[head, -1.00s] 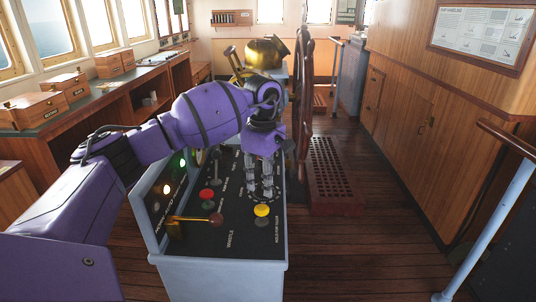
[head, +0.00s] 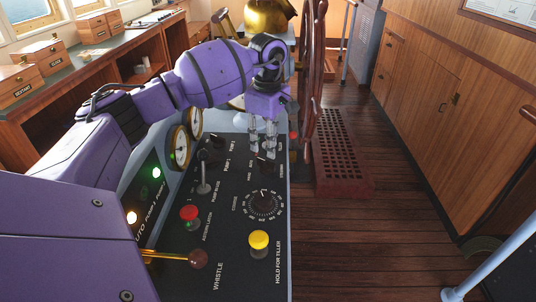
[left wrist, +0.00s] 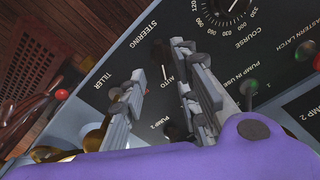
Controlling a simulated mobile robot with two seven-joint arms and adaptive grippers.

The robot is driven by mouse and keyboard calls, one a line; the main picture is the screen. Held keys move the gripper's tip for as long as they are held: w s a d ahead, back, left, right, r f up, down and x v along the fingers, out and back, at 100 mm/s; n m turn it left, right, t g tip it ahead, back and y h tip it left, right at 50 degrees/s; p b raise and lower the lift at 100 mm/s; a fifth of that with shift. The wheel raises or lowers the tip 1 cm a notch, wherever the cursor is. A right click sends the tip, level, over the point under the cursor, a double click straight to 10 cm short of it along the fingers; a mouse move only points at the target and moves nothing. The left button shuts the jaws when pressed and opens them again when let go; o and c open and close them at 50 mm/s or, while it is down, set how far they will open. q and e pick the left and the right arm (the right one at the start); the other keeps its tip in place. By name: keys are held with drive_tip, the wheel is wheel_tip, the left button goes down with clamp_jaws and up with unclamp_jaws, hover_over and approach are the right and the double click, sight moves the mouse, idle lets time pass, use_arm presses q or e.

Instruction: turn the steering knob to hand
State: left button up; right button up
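The steering knob (head: 266,166) is a small dark knob on the black console panel, just beyond the round course dial. My left gripper (head: 263,149) points down over the panel at this knob, and its fingers partly hide it. In the left wrist view, the two fingers of my left gripper (left wrist: 168,92) are spread apart. The dark steering knob (left wrist: 162,54) shows in the gap between them, near the STEERING and AUTO labels. I cannot tell whether the fingers touch it. The HAND label is not readable. My right gripper is not in view.
A brass whistle lever (head: 170,256) is at the front. The wooden wheel (head: 312,75) rises close behind right.

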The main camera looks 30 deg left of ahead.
sight(268, 161)
use_arm(q)
wheel_tip(268, 161, down, 5)
drive_tip(key=shift+s+d+f+p, duration=0.1)
drive_tip(key=shift+s+d+p, duration=0.05)
drive_tip(key=shift+p, duration=0.15)
drive_tip(key=shift+f, duration=0.65)
clamp_jaws()
